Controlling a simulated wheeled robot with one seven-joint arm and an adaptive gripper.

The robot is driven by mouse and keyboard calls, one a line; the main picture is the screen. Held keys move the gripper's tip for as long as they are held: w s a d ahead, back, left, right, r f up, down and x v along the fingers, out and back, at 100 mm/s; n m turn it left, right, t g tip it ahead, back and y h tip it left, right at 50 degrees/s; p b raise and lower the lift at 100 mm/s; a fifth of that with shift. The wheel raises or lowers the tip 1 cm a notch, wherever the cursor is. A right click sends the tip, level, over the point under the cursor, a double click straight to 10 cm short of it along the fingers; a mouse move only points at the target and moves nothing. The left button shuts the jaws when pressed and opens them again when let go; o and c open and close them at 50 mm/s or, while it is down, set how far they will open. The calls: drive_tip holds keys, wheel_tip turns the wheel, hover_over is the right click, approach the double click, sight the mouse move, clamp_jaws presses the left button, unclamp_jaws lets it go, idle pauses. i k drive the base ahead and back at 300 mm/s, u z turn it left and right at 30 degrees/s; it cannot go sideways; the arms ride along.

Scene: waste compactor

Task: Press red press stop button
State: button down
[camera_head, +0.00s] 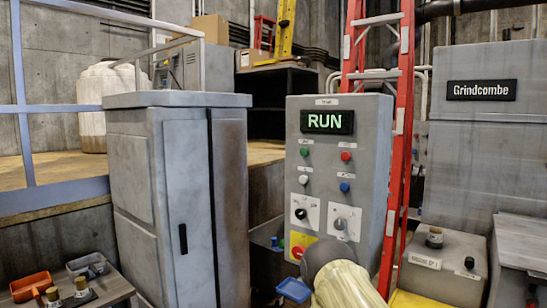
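A grey control panel (368,140) stands in the middle with a lit green RUN display (327,121). A small red button (346,156) sits at the upper right of its controls, beside a green button (304,152). A larger red button (297,252) sits on a yellow plate at the lower left of the panel. The small labels are too fine to read. A cream and dark grey part of my arm rises at the bottom centre and covers the panel's lower right. My gripper's fingers cannot be made out.
A grey cabinet (160,180) stands close left of the panel. A red ladder (404,130) rises behind its right side. A grey box (450,275) is at lower right. A blue tray-like object (293,290) lies beside my arm. An orange tray (30,287) is at lower left.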

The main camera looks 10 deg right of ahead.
sight(345, 156)
drive_tip(key=u, duration=1.4)
drive_tip(key=i, duration=1.45)
drive_tip(key=z, duration=3.15)
